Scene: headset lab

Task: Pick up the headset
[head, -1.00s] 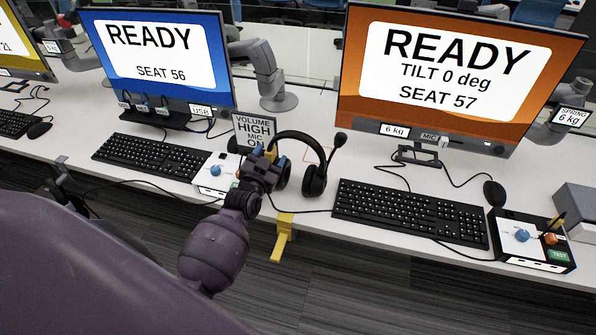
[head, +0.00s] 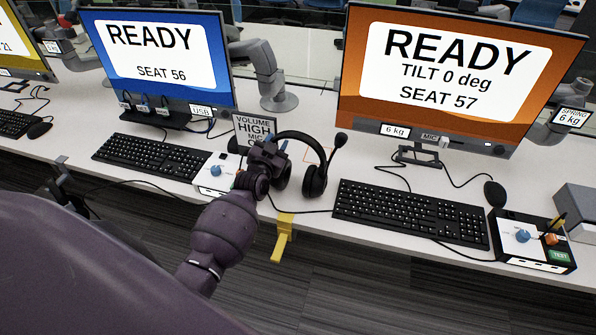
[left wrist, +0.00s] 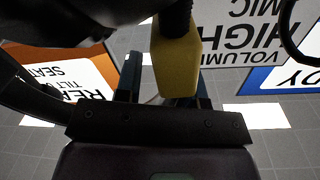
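The black headset (head: 313,180) stands on the desk between the two keyboards, its headband arched up and its microphone boom pointing up right. My left gripper (head: 276,142) is at the left side of the headband, partly covering the left ear cup. Its bluish fingertips look apart. In the left wrist view, the open left gripper (left wrist: 165,82) has a yellow block (left wrist: 178,65) on a dark stalk showing between or just beyond its fingers. Whether the fingers touch the headset cannot be told. My right gripper is not in view.
A volume sign (head: 254,128) stands behind the gripper. A white control box (head: 213,178) is to its left. A yellow hook (head: 282,238) hangs on the desk edge. Keyboards (head: 410,212) and monitors (head: 455,75) flank the headset.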

